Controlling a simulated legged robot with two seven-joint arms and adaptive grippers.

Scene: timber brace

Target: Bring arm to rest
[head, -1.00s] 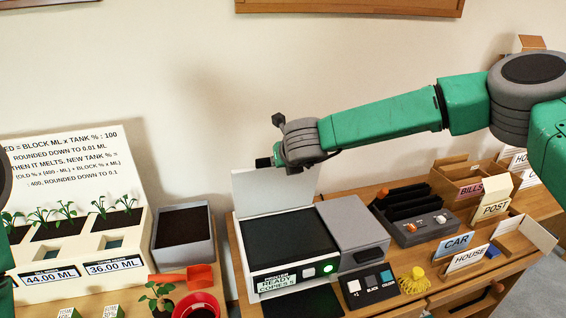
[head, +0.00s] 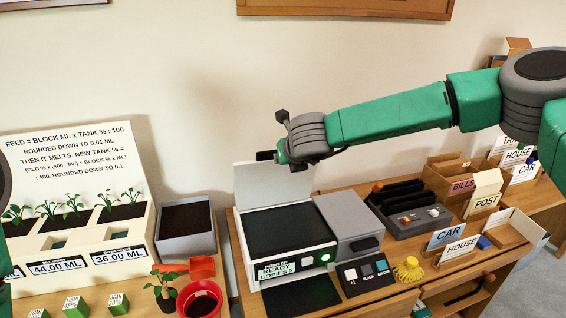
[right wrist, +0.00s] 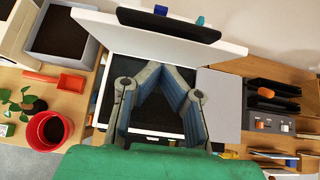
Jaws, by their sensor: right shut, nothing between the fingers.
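My right arm reaches in from the right in the head view, with its green links stretched leftward above the desk. My right gripper (head: 266,156) is at its far end, above the raised white lid (head: 270,186) of the printer. In the right wrist view the two blue-grey fingers (right wrist: 158,72) converge at their tips, with nothing held. Below them lies the printer's dark bed (right wrist: 148,118). Only slivers of my left arm show at the left edge of the head view, and its gripper is out of sight.
The printer (head: 290,235) has a lit green button and a small button panel (head: 365,276). To the right stand a dark slotted rack (head: 405,210), labelled bins and CAR and HOUSE signs. At left are a planter board (head: 75,190), a soil box (head: 187,226) and a red pot (head: 200,300).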

